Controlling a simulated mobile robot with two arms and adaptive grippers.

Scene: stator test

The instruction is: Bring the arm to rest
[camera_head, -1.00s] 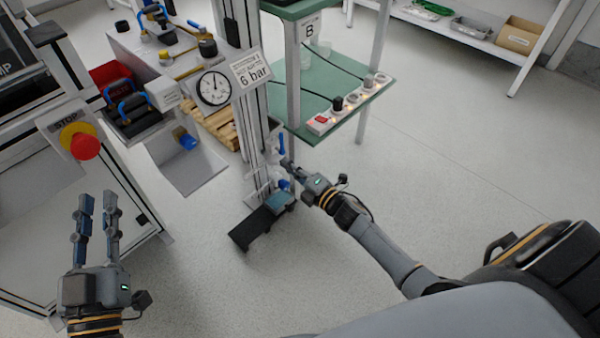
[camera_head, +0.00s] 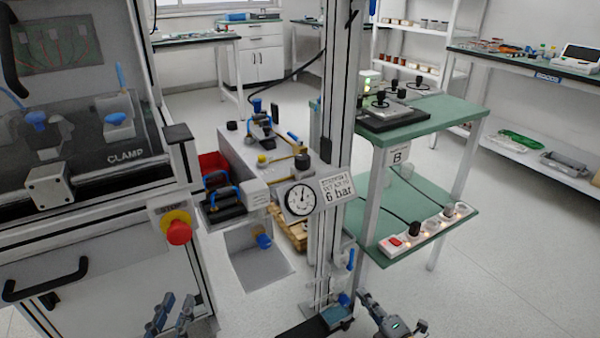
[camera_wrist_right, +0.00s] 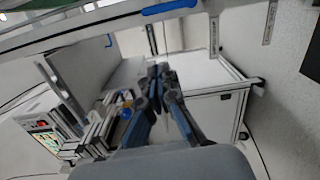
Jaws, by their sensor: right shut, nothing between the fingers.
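My right gripper (camera_head: 364,297) is at the bottom of the head view, just right of the foot of an upright aluminium post (camera_head: 331,215). It looks close to the blue valve handle (camera_head: 350,260) and blue knob (camera_head: 343,299) there; whether it touches them I cannot tell. In the right wrist view its fingers (camera_wrist_right: 160,70) are together, with nothing between them. My left gripper (camera_head: 178,299) is at the bottom edge left of centre, fingers up and apart, empty, in front of the machine frame. Most of both arms is out of view.
The clamp machine (camera_head: 80,150) with a red stop button (camera_head: 178,232) stands at the left. The floor (camera_head: 530,270) at the right is clear.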

